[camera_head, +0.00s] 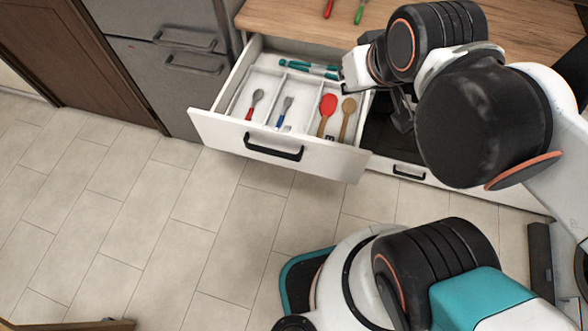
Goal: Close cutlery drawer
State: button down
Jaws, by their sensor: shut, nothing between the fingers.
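The white cutlery drawer (232,136) stands pulled open below the wooden counter, with a black handle (273,149) on its front. Its divided tray holds a red-handled spoon (254,103), a blue-handled fork (284,109), a red spatula (327,113), a wooden spoon (347,117) and teal-handled items (308,69) at the back. My arm reaches in from the right. My gripper (402,116) is shut and empty, just right of the drawer's right side. Its fingertips are partly hidden by my arm, and I cannot tell whether it touches the drawer.
A dark grey cabinet with handles (185,65) stands left of the drawer. Red and green utensils (361,9) lie on the counter (290,22). The tiled floor (160,220) in front is clear.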

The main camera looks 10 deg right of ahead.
aim_at(296, 145)
jog(key=k+l+u, duration=0.15)
jog(key=u, duration=0.3)
jog(key=k+l+u, duration=0.2)
jog(key=u, duration=0.25)
jog(key=k+u, duration=0.2)
jog(key=u, duration=0.2)
jog(key=l, duration=0.05)
